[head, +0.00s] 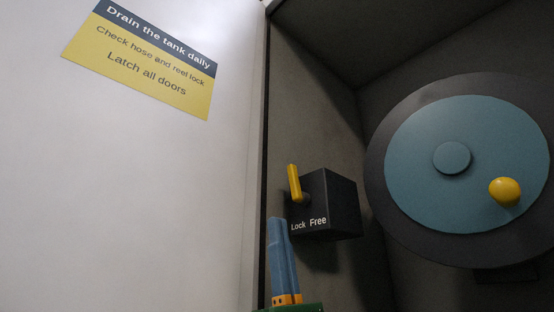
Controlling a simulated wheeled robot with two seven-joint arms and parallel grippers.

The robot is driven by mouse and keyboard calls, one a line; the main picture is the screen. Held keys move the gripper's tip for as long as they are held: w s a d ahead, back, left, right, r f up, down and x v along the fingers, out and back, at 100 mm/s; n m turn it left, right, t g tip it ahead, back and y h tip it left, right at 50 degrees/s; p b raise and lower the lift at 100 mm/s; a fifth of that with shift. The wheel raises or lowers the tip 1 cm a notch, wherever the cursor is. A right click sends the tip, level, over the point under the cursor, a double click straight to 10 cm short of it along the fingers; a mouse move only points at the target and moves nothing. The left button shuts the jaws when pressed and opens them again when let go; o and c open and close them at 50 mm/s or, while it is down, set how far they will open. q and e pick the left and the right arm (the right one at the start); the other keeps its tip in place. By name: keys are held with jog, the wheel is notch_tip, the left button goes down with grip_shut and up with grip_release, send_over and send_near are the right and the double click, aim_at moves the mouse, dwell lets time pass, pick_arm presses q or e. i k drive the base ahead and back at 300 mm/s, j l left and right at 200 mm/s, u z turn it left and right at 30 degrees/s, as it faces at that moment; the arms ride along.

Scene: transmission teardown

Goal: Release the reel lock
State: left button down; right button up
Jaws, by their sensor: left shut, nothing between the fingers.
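The reel lock is a black box (338,205) on the dark side wall of the recess. Its front face reads "Lock" on the left and "Free" on the right. A yellow lever (294,183) stands up from it, leaning slightly left, on the "Lock" side. The reel (412,167) is a blue-grey disc with a dark rim and a yellow knob (504,191), to the right of the box. My left gripper (279,222) shows its blue fingers pointing up, shut and empty, below the lever and left of the box's lower edge. My right gripper is not in view.
A white panel (150,210) fills the left side, with a yellow and dark sign (140,62) at its top. The panel's edge runs close beside my left gripper. Open space lies in the recess between the box and the reel.

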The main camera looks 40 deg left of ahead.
aim_at(297, 183)
jog(key=k+l, duration=0.85)
jog(key=l, duration=0.2)
